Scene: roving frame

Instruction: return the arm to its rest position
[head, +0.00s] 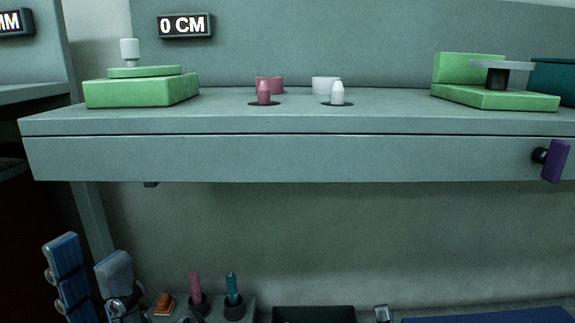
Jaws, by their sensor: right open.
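Neither gripper is seen touching anything on the bench.
A grey bench (300,158) spans the view, with a purple handle (556,161) jutting from its front. On it are green blocks (142,92), pink and white pegs. Below stand pink (195,288) and teal (232,288) handles, a black tray (312,314) and a blue mat (490,315).

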